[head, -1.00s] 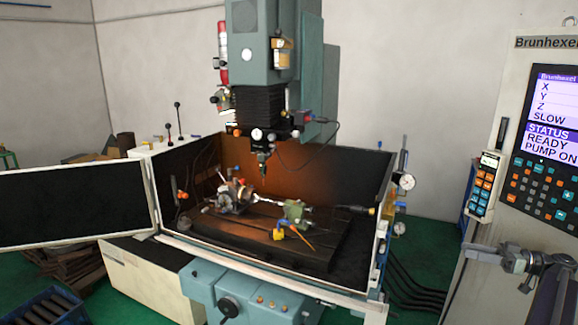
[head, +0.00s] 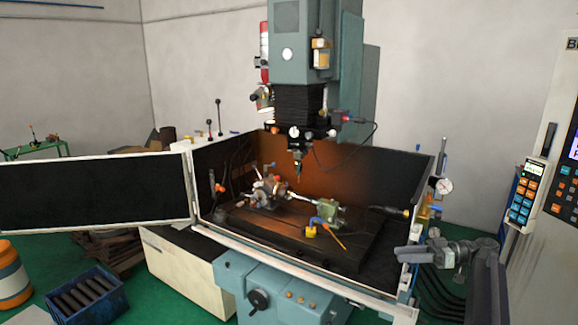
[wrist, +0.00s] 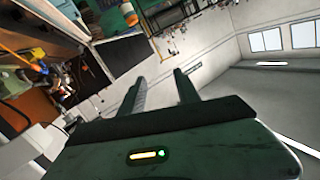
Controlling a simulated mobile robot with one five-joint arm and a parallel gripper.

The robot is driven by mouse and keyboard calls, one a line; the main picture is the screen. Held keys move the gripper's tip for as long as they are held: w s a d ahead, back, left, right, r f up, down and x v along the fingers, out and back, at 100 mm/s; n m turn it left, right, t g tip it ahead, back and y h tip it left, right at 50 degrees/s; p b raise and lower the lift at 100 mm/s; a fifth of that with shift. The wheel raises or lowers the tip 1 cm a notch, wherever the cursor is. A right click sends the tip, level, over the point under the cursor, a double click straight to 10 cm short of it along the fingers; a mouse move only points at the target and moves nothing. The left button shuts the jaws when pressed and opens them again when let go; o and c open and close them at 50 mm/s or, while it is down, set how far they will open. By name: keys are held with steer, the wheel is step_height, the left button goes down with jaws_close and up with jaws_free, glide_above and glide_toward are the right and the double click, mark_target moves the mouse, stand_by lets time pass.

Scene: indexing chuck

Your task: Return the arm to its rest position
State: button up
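My gripper shows in the wrist view (wrist: 160,90), its two dark fingers apart with nothing between them. In the head view my arm is at the lower right, in front of the machine's right front corner, and the gripper end points left. The indexing chuck (head: 268,192) sits on the dark machine table (head: 290,238), well to the left of my gripper. A thin bar runs from it toward a green tailstock (head: 327,211). My gripper touches none of these.
The open enclosure door (head: 95,192) spreads left. The spindle head (head: 300,60) hangs above the table. A control panel (head: 550,190) with a pendant (head: 527,192) stands right. A blue crate (head: 84,300) and an orange-white drum (head: 12,275) are on the floor.

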steer(key=s+a+f+m+g+h, duration=0.1)
steer(key=s+a+f+g+h, duration=0.3)
steer(key=a, duration=0.6)
steer(key=s+a+f+m+t+h, duration=0.1)
steer(key=s+a+f, duration=0.3)
steer(key=a, duration=0.6)
steer(key=s+a+f+m+g+h, duration=0.1)
steer(key=s+a+f+g+h, duration=0.15)
steer(key=a+f, duration=0.55)
steer(key=s+a+f+m+h, duration=0.1)
steer(key=s+a+f+h, duration=0.1)
steer(key=s+a+h, duration=0.1)
steer(key=s+d+f+m+t+h, duration=0.1)
steer(key=d+f+m+t+h, duration=0.1)
steer(key=d+m+h, duration=0.4)
steer(key=d+f+m, duration=0.1)
steer(key=d+m, duration=0.2)
steer(key=d, duration=0.1)
steer(key=shift+d, duration=0.2)
